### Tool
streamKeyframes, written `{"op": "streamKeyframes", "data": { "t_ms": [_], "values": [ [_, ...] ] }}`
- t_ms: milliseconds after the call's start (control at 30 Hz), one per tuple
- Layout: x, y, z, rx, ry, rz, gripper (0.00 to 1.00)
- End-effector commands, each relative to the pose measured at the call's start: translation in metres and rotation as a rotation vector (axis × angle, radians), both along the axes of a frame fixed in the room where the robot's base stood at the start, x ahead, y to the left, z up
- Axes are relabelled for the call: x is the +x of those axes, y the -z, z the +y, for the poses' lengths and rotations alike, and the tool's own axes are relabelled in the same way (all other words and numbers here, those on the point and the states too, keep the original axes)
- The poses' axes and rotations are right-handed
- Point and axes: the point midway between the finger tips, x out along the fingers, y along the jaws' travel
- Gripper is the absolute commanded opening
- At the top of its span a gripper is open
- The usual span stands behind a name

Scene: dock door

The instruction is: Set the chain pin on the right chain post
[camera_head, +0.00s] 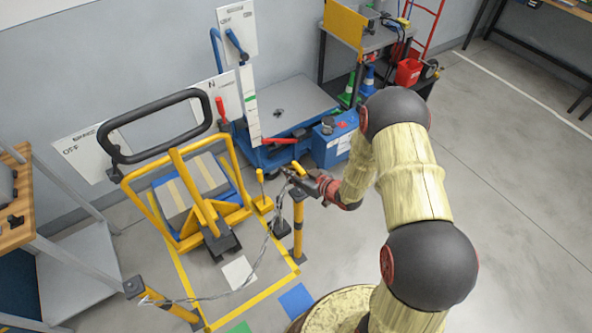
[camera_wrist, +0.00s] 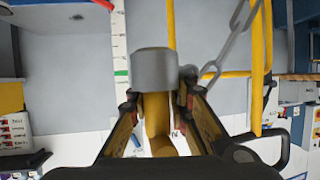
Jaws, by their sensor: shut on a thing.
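The right chain post (camera_head: 298,230) is an upright yellow post with a dark top, standing at the corner of the yellow floor line. My gripper (camera_head: 302,182) is at its top, reaching in from the right, shut on the chain pin. In the wrist view, my gripper (camera_wrist: 157,110) has its fingers on both sides of the pin's yellow part (camera_wrist: 156,128); its grey, round part (camera_wrist: 154,68) lies beyond. A grey chain (camera_head: 262,255) runs from there down to the left post (camera_head: 160,300); links (camera_wrist: 222,65) also show in the wrist view. I cannot tell whether the pin touches the post.
A yellow cart (camera_head: 190,205) with a black handle stands behind the chain. A blue lift (camera_head: 285,150) and a blue box (camera_head: 335,138) stand behind the right post. A wooden bench (camera_head: 18,225) is at left. The floor at right is clear.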

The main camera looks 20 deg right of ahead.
Motion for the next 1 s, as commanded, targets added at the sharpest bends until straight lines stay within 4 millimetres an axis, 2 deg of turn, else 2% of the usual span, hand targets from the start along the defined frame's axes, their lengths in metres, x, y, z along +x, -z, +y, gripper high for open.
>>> {"op": "streamKeyframes", "data": {
  "t_ms": [600, 1000],
  "values": [
    [0.0, 0.052, 0.0, 0.003, 0.002, 0.0, 0.0],
    [0.0, 0.056, 0.0, 0.002, 0.003, -0.001, 0.0]
  ]
}}
